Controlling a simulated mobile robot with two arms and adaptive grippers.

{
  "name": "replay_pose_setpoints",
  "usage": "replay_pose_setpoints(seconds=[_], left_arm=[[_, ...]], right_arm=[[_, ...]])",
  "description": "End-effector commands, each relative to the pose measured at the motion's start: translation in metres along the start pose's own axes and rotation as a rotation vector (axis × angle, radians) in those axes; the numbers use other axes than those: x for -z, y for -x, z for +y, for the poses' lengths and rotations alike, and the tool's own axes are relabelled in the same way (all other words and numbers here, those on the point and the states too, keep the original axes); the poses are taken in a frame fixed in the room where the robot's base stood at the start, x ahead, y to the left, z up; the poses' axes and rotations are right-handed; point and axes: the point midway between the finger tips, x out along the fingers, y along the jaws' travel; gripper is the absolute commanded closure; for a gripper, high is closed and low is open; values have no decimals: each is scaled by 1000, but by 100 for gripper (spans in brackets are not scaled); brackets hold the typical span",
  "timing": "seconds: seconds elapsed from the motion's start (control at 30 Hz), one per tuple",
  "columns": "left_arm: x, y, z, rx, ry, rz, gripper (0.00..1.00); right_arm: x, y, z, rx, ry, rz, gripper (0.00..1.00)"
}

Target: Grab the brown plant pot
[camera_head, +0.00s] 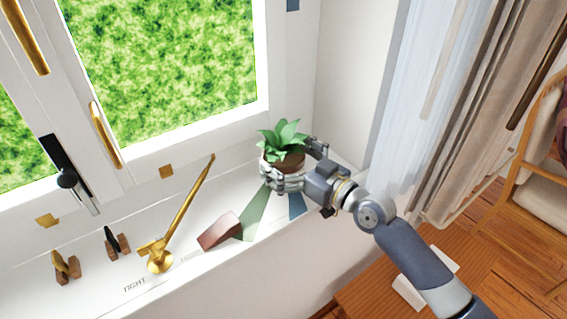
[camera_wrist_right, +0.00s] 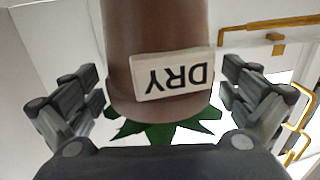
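The brown plant pot (camera_head: 289,162) stands upright on the white sill near its right end, with a green leafy plant (camera_head: 283,134) in it. My right gripper (camera_head: 293,168) reaches in from the right, its fingers on both sides of the pot. In the right wrist view the pot (camera_wrist_right: 150,35) appears upside down between the fingers, with a "DRY" label (camera_wrist_right: 172,74) on its side. Narrow gaps seem to show between the fingers and the pot, so the gripper looks open around it. My left gripper is in neither view.
On the sill (camera_head: 205,208), a gold pointer (camera_head: 185,212) on a round base stands left of the pot, with a reddish block (camera_head: 219,231) between. Small brown pieces (camera_head: 117,246) lie farther left. The window is behind; curtains (camera_head: 490,110) and a chair (camera_head: 540,185) are at right.

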Motion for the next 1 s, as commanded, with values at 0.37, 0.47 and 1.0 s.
replay_pose_setpoints(seconds=[0.37,0.47,1.0], left_arm=[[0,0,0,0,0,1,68],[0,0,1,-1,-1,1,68],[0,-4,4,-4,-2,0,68]], right_arm=[[4,0,0,-1,1,8,70],[4,0,0,-1,1,8,70],[42,1,0,0,4,12,70]])
